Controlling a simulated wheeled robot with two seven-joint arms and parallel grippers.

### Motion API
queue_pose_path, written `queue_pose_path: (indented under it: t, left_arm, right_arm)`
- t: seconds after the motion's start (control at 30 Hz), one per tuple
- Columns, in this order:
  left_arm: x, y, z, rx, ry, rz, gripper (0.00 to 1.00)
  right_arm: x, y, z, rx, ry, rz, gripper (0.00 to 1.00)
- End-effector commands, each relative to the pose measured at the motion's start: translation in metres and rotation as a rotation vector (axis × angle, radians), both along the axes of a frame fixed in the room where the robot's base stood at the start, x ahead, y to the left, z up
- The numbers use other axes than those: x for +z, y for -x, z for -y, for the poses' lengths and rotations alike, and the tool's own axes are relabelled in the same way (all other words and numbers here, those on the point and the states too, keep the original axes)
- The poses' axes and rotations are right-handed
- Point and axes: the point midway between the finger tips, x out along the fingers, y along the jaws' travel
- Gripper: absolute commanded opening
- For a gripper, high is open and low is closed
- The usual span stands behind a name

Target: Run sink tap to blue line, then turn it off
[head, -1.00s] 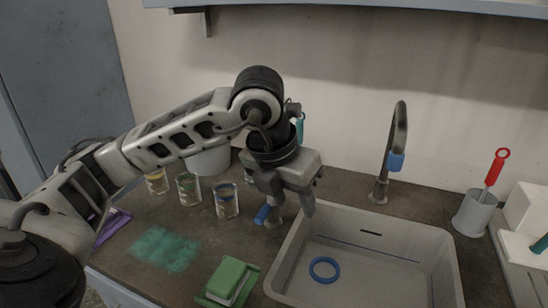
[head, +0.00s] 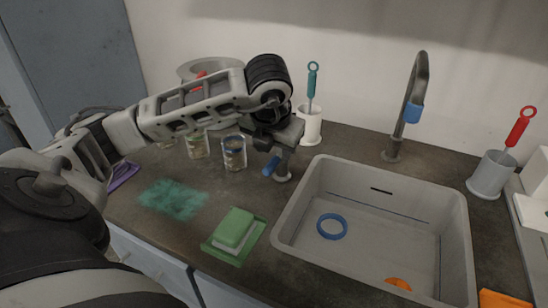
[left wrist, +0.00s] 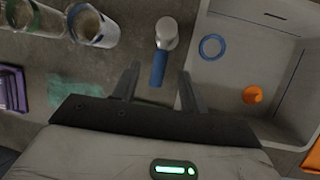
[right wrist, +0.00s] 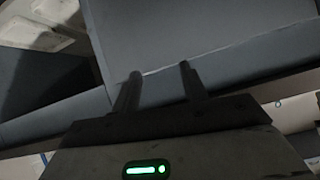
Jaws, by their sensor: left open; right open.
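The tap's curved grey spout (head: 422,75) with a blue tip (head: 413,112) stands behind the sink (head: 285,225). No water shows falling from it. The blue line (head: 375,208) runs along the sink's inner wall, and no water is visible in the sink. A blue lever (head: 271,166) on a short grey post (head: 283,175) stands left of the sink. My left gripper (head: 281,150) is open over this lever. In the left wrist view the lever (left wrist: 158,68) lies between the open fingers, with no clear contact. My right gripper (right wrist: 160,72) is open and empty, away from the sink.
A blue ring (head: 332,226) and an orange object (head: 398,284) lie in the sink. Glass jars (head: 234,152) and a white holder with a teal brush (head: 310,125) stand behind the lever. A green sponge (head: 234,227) lies in front. A grey cup (head: 491,175) holds a red-handled brush.

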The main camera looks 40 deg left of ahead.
Motion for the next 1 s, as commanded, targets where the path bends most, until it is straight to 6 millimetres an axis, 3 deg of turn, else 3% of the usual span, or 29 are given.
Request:
queue_pose_path:
  t: [0.23,0.63,0.67,0.8,1.0]
  left_arm:
    - [-0.029,-0.010,-0.007,0.000,0.001,-0.002,0.44]
    - [-0.036,-0.012,-0.009,-0.002,0.000,0.000,0.44]
    - [-0.036,-0.012,-0.009,-0.001,0.001,0.000,0.39]
    - [-0.035,-0.012,-0.009,-0.001,0.001,0.000,0.00]
    - [-0.035,-0.012,-0.009,-0.001,0.001,0.000,0.00]
  right_arm:
    - [-0.001,0.001,0.000,0.000,0.001,-0.004,0.44]
    - [-0.004,0.002,0.001,-0.001,0.004,-0.011,0.44]
    - [-0.004,0.002,0.001,-0.001,0.004,-0.011,0.44]
    - [-0.004,0.002,0.001,-0.001,0.004,-0.011,0.44]
    - [-0.004,0.002,0.001,0.000,0.004,-0.010,0.44]
